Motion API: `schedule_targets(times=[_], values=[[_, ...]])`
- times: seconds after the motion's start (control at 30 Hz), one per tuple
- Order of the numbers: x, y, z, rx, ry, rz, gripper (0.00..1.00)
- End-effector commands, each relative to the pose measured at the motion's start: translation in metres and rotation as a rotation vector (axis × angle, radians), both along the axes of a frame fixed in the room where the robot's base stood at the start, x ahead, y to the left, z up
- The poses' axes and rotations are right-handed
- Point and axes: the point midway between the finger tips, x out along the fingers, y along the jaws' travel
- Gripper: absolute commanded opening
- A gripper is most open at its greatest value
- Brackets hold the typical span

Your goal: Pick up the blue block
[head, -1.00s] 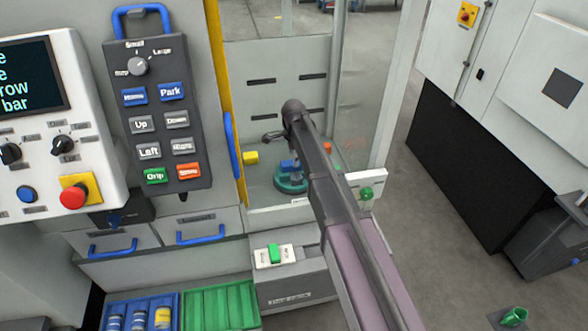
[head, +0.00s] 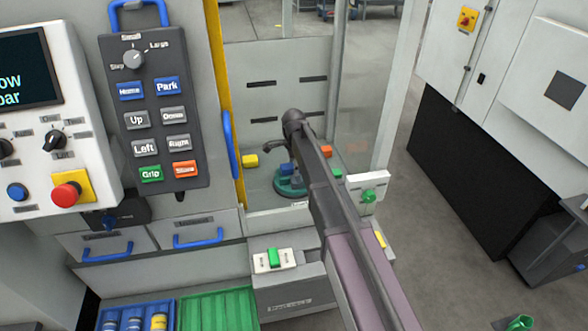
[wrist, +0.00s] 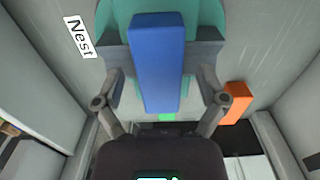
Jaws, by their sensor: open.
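The blue block (wrist: 155,65) stands out in the wrist view, long side toward the camera, with the teal round nest (wrist: 205,15) beyond it. My gripper (wrist: 160,50) is open, with one dark fingertip on each side of the block. Whether the fingertips touch it I cannot tell. In the head view the blue block (head: 286,169) shows small on the teal nest (head: 291,187), just left of my arm.
A yellow block (head: 249,160) lies left of the nest, and an orange block (head: 326,151) and a green block (head: 337,173) lie right. The yellow post (head: 222,90) and clear panels bound the cell. A button panel (head: 152,110) hangs at left.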

Motion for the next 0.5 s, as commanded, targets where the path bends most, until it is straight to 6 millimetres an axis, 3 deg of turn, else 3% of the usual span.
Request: schedule_targets(times=[0.07, 0.1, 0.3, 0.4, 0.5], values=[[0.0, -0.0001, 0.0, 0.0, 0.0, 0.0, 0.91], [0.0001, -0.0002, 0.0, 0.0, 0.0, 0.0, 0.85], [0.0001, -0.0002, 0.0, 0.0, 0.0, 0.0, 0.26], [0.0001, -0.0003, -0.0001, 0.0, 0.0, 0.0, 0.01], [0.0001, -0.0003, 0.0, 0.0, 0.0, 0.0, 0.01]])
